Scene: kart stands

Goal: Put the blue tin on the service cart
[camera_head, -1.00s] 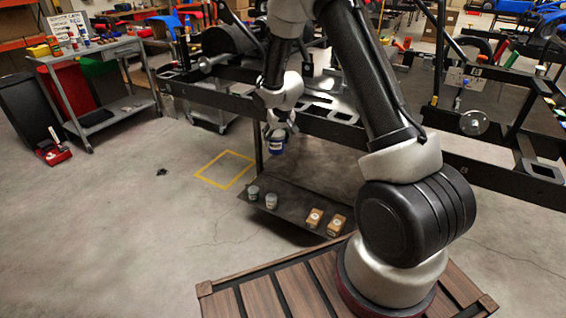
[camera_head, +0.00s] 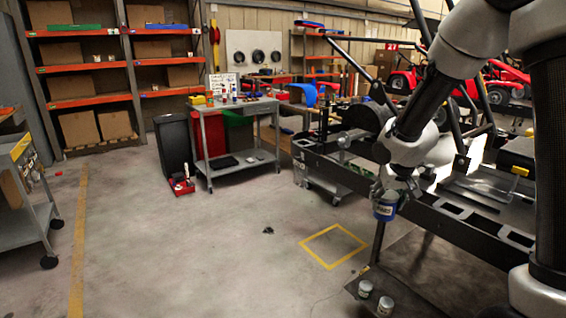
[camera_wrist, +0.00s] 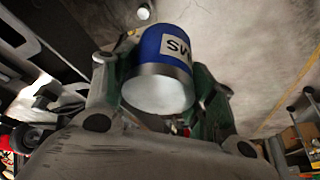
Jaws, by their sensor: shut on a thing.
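My gripper (camera_head: 388,189) is shut on the blue tin (camera_head: 385,212) and holds it in the air beside the black kart frame. In the wrist view the tin (camera_wrist: 172,52) sits between the two fingers, with a blue band, a white label with dark letters and a pale end facing the camera. Two grey carts are in the head view. One cart (camera_head: 232,104) stands at the back middle with small items on top. Another cart (camera_head: 22,228) is cut off at the left edge. I cannot tell which is the service cart.
Two small tins (camera_head: 375,299) stand on a low dark shelf below the kart frame (camera_head: 340,178). A yellow floor square (camera_head: 333,246), a small dark scrap (camera_head: 268,230) and a red box (camera_head: 183,187) are on the floor. Open concrete floor lies at middle and left.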

